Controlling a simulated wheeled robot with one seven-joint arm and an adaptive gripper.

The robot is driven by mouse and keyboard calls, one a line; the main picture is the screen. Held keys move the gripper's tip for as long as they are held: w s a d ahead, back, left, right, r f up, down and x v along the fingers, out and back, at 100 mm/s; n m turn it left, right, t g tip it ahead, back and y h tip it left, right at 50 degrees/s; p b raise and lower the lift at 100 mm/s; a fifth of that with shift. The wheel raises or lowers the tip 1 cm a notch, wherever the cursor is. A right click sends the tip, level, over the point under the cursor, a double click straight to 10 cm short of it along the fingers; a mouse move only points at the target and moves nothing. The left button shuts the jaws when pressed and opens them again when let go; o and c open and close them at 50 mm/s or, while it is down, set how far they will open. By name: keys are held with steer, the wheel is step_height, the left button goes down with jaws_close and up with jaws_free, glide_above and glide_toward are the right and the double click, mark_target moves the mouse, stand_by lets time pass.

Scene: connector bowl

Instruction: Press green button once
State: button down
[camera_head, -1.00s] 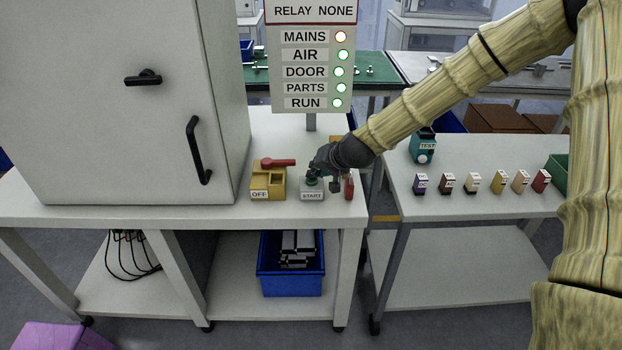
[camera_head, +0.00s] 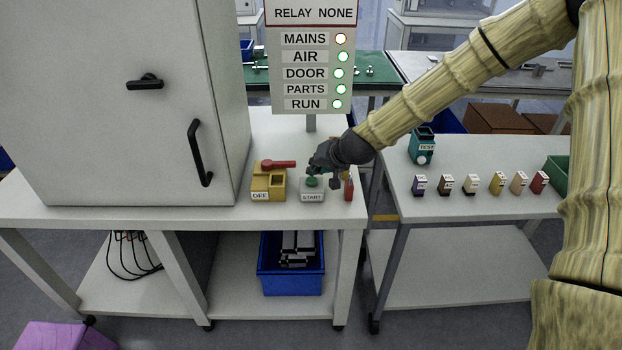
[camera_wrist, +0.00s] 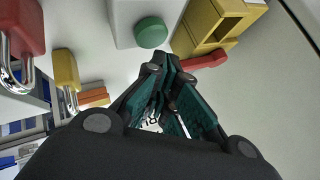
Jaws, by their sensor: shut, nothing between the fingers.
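The green button (camera_head: 312,182) sits on a light grey box labelled START (camera_head: 312,197) on the white bench. In the wrist view the round green button (camera_wrist: 151,32) shows on its grey box (camera_wrist: 128,14), beyond the fingertips. My gripper (camera_head: 314,168) is just behind and above the button in the head view. In the wrist view its fingers (camera_wrist: 162,62) are shut together and empty, with a small visible gap between tips and button. The button's top is clear of the fingers.
A yellow OFF switch box (camera_head: 268,186) with a red handle stands left of the button. A red padlock (camera_head: 349,188) is close on the right. A sign (camera_head: 312,70) with lit lamps, including RUN, stands behind. A large grey cabinet (camera_head: 120,100) fills the left.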

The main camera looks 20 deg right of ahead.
mark_target(314, 178)
steer(key=shift+r+p, duration=1.95)
steer(key=shift+r, duration=0.6)
steer(key=shift+f, duration=0.1)
